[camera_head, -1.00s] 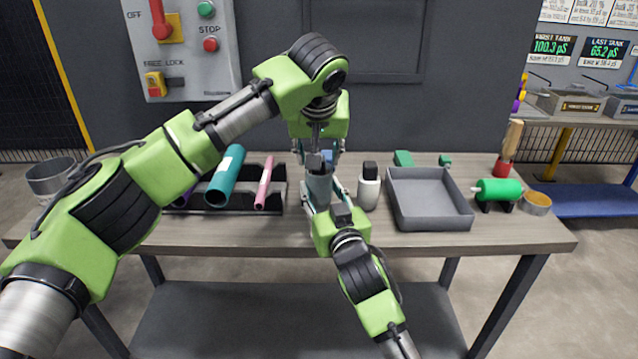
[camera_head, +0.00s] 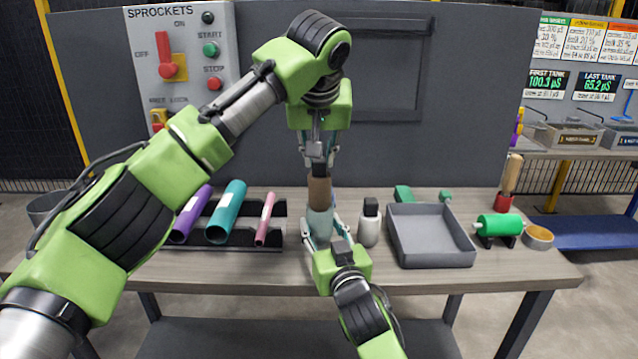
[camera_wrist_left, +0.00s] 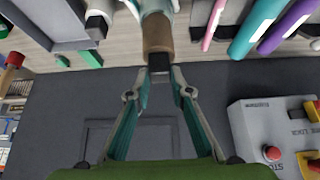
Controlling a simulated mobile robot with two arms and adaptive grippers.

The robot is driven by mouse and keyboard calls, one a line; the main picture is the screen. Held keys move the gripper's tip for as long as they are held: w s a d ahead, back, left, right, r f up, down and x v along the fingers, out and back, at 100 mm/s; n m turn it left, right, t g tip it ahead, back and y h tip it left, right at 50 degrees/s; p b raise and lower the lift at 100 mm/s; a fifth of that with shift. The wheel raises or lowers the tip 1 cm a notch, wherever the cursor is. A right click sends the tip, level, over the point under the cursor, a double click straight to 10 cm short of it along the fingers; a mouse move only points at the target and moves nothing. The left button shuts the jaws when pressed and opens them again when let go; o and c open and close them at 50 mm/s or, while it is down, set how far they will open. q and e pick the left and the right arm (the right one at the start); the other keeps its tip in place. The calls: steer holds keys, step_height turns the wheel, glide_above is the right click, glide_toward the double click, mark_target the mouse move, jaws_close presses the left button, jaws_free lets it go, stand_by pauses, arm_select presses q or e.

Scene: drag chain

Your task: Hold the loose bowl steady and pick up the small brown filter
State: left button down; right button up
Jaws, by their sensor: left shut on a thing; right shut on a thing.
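The small brown filter (camera_head: 319,192) stands upright, its top between the fingertips of my left gripper (camera_head: 318,163), which is shut on it from above. Its lower end meets the rim of the pale grey-green bowl (camera_head: 319,224); I cannot tell whether that end is still inside. My right gripper (camera_head: 321,232) is shut around the bowl from the front, low over the table. In the left wrist view the brown filter (camera_wrist_left: 157,34) shows beyond the left fingertips (camera_wrist_left: 160,82), with the bowl (camera_wrist_left: 158,7) behind it at the top edge.
A white bottle with a dark cap (camera_head: 369,225) stands close right of the bowl, then a grey tray (camera_head: 432,257). Purple, teal (camera_head: 226,212) and pink tubes lie in a dark rack at left.

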arm_select(q)
step_height(320, 180, up, 10)
stand_by(0.3)
steer(key=shift+f, duration=0.1)
arm_select(e)
steer(key=o, duration=1.2)
steer(key=shift+s, duration=0.1)
